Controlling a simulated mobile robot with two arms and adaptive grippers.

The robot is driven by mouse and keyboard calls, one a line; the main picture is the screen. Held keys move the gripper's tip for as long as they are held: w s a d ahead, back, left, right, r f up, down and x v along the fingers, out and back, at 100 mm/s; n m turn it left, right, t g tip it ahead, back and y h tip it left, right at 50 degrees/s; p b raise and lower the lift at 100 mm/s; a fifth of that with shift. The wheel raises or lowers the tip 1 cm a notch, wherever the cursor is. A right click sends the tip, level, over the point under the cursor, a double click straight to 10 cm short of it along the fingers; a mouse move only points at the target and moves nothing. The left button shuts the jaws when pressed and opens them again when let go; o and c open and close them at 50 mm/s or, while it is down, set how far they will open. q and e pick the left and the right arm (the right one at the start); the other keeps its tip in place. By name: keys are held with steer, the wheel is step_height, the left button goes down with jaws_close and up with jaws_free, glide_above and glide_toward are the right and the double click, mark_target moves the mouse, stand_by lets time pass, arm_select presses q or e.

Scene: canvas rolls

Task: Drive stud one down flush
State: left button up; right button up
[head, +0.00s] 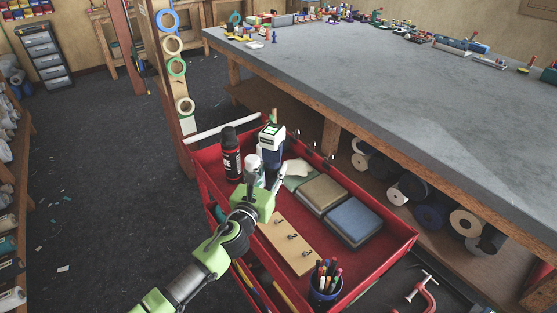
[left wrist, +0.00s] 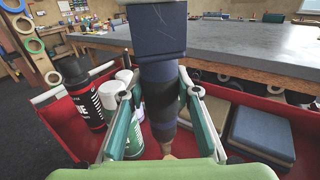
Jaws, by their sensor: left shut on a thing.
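A tan board (head: 278,230) lies in the red cart with three small dark studs standing on it, in a row: one near my gripper (head: 278,222), one in the middle (head: 292,237) and one at the near end (head: 307,252). I cannot tell which is stud one. My left gripper (head: 266,177) is above the cart, beyond the board's far end. It is shut on a dark blue tool (head: 270,157), held roughly upright. In the left wrist view the tool's blue body (left wrist: 158,75) fills the space between the fingers (left wrist: 162,105). My right gripper is out of view.
In the red cart (head: 390,255) stand a black spray can (head: 231,155), a tan pad (head: 320,193), a blue pad (head: 354,221) and a cup of pens (head: 325,286). A grey-topped workbench (head: 390,90) runs behind it, with canvas rolls (head: 408,190) below.

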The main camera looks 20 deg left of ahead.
mark_target(277, 167)
arm_select(q)
steer(key=shift+d+r, duration=0.15)
steer(key=shift+r, duration=0.2)
steer(key=shift+s+d+r, duration=0.4)
steer(key=shift+s+r, duration=0.05)
steer(key=shift+s+d+r, duration=0.2)
steer(key=shift+s+r, duration=0.15)
steer(key=shift+s, duration=0.4)
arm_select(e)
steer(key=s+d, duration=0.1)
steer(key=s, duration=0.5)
arm_select(q)
step_height(277, 167, down, 6)
steer(key=b, duration=0.5)
steer(key=shift+w+f, duration=0.15)
steer(key=shift+f, duration=0.1)
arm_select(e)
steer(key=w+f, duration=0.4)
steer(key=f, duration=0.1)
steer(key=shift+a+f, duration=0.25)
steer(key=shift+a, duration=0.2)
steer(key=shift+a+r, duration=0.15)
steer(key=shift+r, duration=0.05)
